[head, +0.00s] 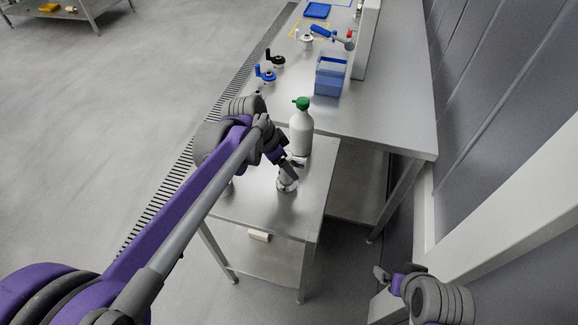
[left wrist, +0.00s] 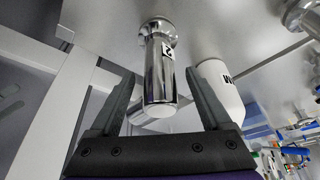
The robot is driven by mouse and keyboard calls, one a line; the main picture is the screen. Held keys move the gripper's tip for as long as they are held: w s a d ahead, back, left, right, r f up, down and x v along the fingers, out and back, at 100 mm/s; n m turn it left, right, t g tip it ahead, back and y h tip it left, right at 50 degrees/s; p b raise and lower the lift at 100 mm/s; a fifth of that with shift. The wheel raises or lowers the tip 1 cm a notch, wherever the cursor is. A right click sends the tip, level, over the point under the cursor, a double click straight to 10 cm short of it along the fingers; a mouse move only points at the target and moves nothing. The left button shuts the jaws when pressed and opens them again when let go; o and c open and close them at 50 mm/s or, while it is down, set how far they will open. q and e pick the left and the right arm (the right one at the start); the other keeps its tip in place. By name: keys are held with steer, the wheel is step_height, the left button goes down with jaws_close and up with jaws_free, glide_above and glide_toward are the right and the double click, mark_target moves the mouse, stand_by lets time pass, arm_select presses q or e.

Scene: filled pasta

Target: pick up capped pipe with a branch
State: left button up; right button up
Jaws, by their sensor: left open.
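A shiny metal pipe (left wrist: 160,72) with a round flange and a label reading 2 stands between the fingers of my left gripper (left wrist: 159,76) in the left wrist view. The fingers are open, with gaps showing on both sides. No branch can be made out on this pipe. In the head view the pipe (head: 287,183) is on the small steel table, partly covered by my left gripper (head: 291,168). Another shiny metal piece (left wrist: 303,14) is cut off at the top right of the wrist view. My right gripper (head: 382,273) is at the lower right, its jaws unclear.
A white bottle with a green top (head: 301,130) stands close behind the pipe on the small table (head: 268,215). The larger bench (head: 390,125) holds a blue container (head: 330,77), a blue-handled valve (head: 266,74) and a black-handled valve (head: 275,60). The small table's front right is clear.

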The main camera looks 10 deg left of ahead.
arm_select(q)
steer(key=shift+w+d+f, duration=0.1)
steer(key=shift+d+f, duration=0.05)
steer(key=shift+f, duration=0.35)
jaws_close()
